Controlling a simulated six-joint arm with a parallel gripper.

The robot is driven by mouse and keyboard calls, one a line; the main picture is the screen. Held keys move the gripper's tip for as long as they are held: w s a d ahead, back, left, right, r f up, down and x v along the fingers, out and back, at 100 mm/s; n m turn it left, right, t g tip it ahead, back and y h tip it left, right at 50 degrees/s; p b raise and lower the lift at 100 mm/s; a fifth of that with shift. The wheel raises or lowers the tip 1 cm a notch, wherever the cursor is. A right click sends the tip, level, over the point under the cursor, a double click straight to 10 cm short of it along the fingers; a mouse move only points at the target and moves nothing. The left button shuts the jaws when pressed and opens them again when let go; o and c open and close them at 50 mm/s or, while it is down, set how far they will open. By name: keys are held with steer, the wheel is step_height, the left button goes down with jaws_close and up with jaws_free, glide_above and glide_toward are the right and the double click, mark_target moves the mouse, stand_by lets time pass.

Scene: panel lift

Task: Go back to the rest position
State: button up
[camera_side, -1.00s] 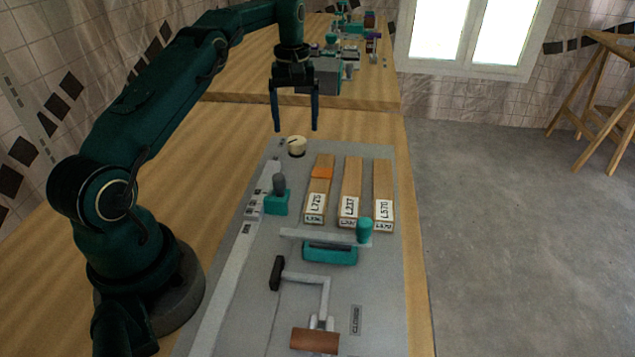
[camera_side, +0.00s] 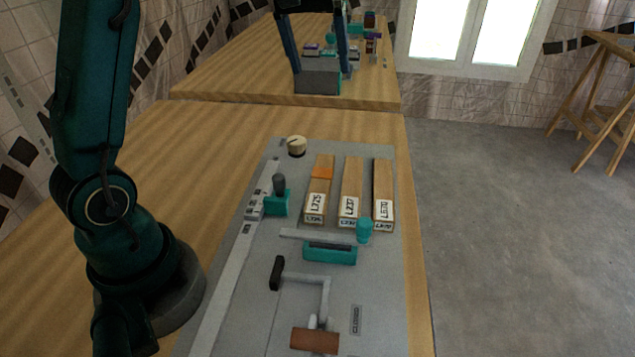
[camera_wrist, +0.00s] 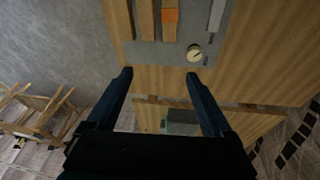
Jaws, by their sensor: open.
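My gripper (camera_side: 318,62) is at the top of the side view, raised high above the far end of the panel. Its two dark fingers point down and stand wide apart with nothing between them. In the wrist view, my gripper (camera_wrist: 160,80) shows both fingers spread and empty. The grey panel (camera_side: 230,310) lies on the wooden table. A cream knob (camera_side: 297,146) sits at its far edge and also shows in the wrist view (camera_wrist: 194,53). My gripper is clear of the panel and touches nothing.
A second table (camera_side: 230,85) with several objects stands behind. A wooden trestle (camera_side: 605,100) is at the right.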

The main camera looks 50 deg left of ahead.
steer(key=s+d+r+m+t, duration=0.2)
steer(key=s+d+m, duration=0.2)
steer(key=s+d, duration=0.45)
steer(key=s+d+f+m+h, duration=0.1)
steer(key=s+f+m, duration=0.2)
steer(key=s+f, duration=0.6)
steer(key=shift+s+m, duration=0.4)
steer(key=shift+s, duration=0.15)
